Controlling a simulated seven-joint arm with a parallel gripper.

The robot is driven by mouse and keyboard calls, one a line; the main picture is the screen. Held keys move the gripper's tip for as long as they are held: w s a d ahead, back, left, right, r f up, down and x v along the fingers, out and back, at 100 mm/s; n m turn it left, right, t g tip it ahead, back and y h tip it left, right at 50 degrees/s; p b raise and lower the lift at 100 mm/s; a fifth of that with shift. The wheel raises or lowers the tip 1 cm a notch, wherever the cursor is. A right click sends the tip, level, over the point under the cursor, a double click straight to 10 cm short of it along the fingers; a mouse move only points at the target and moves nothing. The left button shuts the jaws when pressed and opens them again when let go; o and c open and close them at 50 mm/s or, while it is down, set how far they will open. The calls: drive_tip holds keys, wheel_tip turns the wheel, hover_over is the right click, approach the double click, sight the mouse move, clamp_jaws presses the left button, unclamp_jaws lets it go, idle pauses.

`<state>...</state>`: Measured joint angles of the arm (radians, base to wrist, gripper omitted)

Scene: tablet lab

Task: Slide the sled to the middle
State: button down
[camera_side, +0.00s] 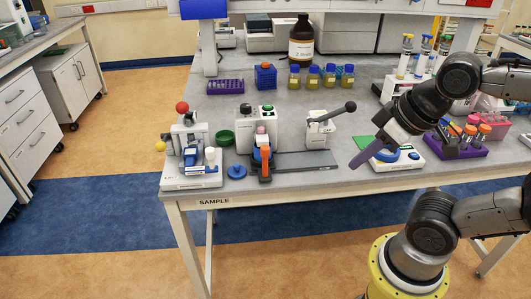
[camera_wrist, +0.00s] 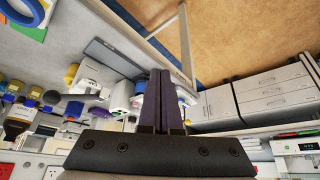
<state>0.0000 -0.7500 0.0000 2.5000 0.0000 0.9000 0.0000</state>
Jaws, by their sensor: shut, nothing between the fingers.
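On the front of the bench, a dark grey flat rail (camera_side: 305,161) runs beneath the middle and right devices. An orange-topped part (camera_side: 263,156) stands at the rail's left, in front of the middle device (camera_side: 257,124); it appears to be the sled, but I cannot tell for certain. The rail also shows in the wrist view (camera_wrist: 112,58), where the sled is not clear. My gripper (camera_side: 355,165) has purple fingers, shut and empty. It is right of the rail, apart from the sled. The closed fingers also show in the wrist view (camera_wrist: 160,72).
A left device (camera_side: 190,152) has a red ball knob. A right device (camera_side: 319,131) has a black-knobbed lever. Near my gripper are a white instrument (camera_side: 400,159) with a blue ring (camera_side: 388,155) and a purple tube rack (camera_side: 462,150). Bottles stand behind. Bare bench top lies at the front edge.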

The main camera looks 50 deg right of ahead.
drive_tip(key=c, duration=1.2)
unclamp_jaws()
drive_tip(key=shift+c, duration=0.2)
drive_tip(key=shift+o, duration=1.2)
drive_tip(key=shift+s+f+n, duration=0.1)
drive_tip(key=shift+s+n, duration=0.05)
drive_tip(key=shift+n, duration=0.35)
drive_tip(key=shift+o, duration=1.2)
drive_tip(key=shift+s+r+n, duration=0.1)
drive_tip(key=shift+r+n, duration=0.25)
drive_tip(key=shift+n, duration=0.35)
drive_tip(key=shift+o, duration=0.5)
drive_tip(key=w+r+n+g, duration=0.1)
drive_tip(key=w+r+n, duration=0.2)
drive_tip(key=r+n, duration=0.2)
drive_tip(key=shift+r, duration=0.45)
drive_tip(key=w+r+n+g, duration=0.2)
drive_tip(key=w+r+n, duration=0.3)
drive_tip(key=w, duration=0.3)
drive_tip(key=n+g, duration=0.3)
hover_over(265, 147)
wheel_tip(265, 147, down, 4)
wheel_tip(265, 147, down, 14)
drive_tip(key=shift+f, duration=0.15)
